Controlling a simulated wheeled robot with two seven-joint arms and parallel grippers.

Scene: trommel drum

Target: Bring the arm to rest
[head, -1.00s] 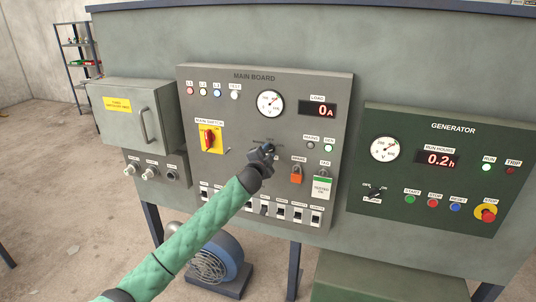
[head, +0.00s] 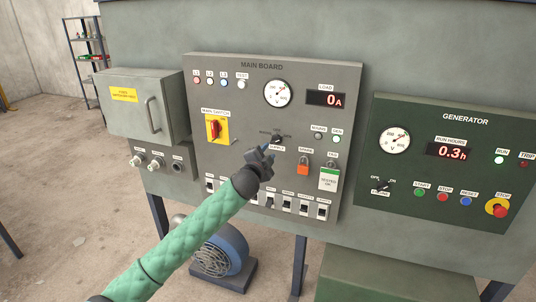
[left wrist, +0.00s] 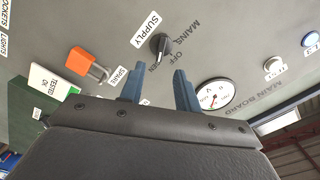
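My left gripper (head: 268,152) is in front of the main board (head: 345,78), just below and left of the black supply selector knob (head: 278,138). In the left wrist view its two blue fingers (left wrist: 158,82) stand apart with nothing between them. The supply knob (left wrist: 162,45) is beyond the fingertips, and the gripper appears clear of it. My left arm, in a green padded sleeve, reaches up from the lower left. My right gripper is not in view.
An orange padlock (head: 303,167) and a hanging tag (head: 328,180) are right of the gripper. A row of breakers runs below, partly hidden by my arm. The generator panel (head: 450,185) is at right, a grey box (head: 135,105) at left. Open floor lies at left.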

